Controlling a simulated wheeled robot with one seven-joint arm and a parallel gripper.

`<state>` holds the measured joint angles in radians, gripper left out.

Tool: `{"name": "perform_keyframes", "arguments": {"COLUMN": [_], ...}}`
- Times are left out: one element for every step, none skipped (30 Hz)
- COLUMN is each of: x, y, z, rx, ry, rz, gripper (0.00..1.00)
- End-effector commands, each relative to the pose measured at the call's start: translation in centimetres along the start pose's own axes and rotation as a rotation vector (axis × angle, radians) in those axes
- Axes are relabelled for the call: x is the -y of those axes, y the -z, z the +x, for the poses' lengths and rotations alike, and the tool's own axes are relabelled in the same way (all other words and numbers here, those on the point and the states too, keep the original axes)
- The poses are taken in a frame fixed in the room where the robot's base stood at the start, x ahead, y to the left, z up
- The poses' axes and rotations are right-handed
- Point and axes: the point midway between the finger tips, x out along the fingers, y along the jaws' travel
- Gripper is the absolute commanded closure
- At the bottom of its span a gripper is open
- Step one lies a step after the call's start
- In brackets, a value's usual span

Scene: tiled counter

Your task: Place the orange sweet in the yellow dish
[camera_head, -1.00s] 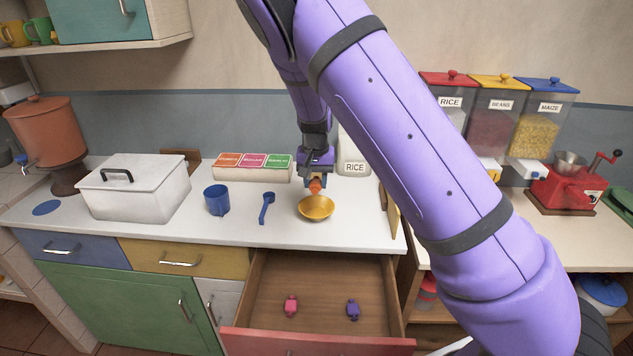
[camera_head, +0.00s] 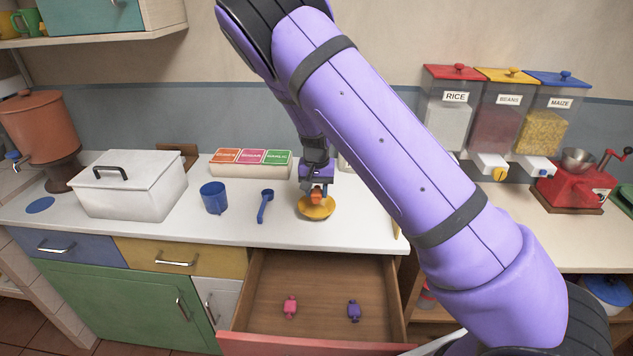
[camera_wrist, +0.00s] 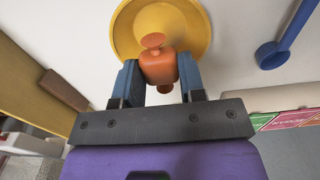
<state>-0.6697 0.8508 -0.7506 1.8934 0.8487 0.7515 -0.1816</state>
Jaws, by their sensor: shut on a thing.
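The orange sweet (camera_wrist: 158,68) is held between the blue fingertips of my gripper (camera_wrist: 160,78) in the wrist view. The yellow dish (camera_wrist: 195,28) lies beyond and below it, and the sweet overlaps the dish in that view. In the head view, my gripper (camera_head: 317,193) is above the dish (camera_head: 318,211), with the sweet (camera_head: 317,197) low over its bowl. I cannot tell whether the sweet touches the dish.
An open drawer (camera_head: 320,275) below the counter holds a pink sweet (camera_head: 290,307) and a purple sweet (camera_head: 354,310). A blue spoon (camera_head: 265,206), a blue mug (camera_head: 214,198) and a white box (camera_head: 130,187) stand left of the dish. Labelled boxes (camera_head: 250,163) are behind.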

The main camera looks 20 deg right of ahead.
Motion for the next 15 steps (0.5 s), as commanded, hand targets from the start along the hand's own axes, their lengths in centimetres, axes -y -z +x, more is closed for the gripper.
{"name": "perform_keyframes", "arguments": {"x": [0.0,0.0,-0.1,-0.1,-0.1,-0.1,0.0,0.0,0.0,0.0,0.0,0.0,0.0,0.0,0.0], "y": [0.0,0.0,0.0,0.0,0.0,0.0,0.0,0.0,0.0,0.0,0.0,0.0,0.0,0.0,0.0], "z": [0.6,0.9,1.3,1.6,1.9,2.3,2.5,2.8,3.1,3.4,3.5,3.8,3.9,4.1,4.2], "rx": [0.001,0.001,0.001,0.001,0.001,0.001,0.001,0.001,0.001,0.001,0.001,0.001,0.000,0.000,0.000], "ry": [-0.001,-0.001,-0.001,-0.002,-0.002,-0.001,-0.001,-0.001,-0.001,-0.001,-0.001,-0.001,-0.001,0.000,0.000], "rz": [0.001,0.001,0.000,0.000,0.001,0.001,0.000,0.000,0.000,0.001,0.001,0.001,0.000,0.000,0.000], "gripper": [0.86,0.86,0.86,0.86,0.86,0.86,0.86,0.86,0.86,0.86,0.86,0.86,0.86,0.86,0.86]}}
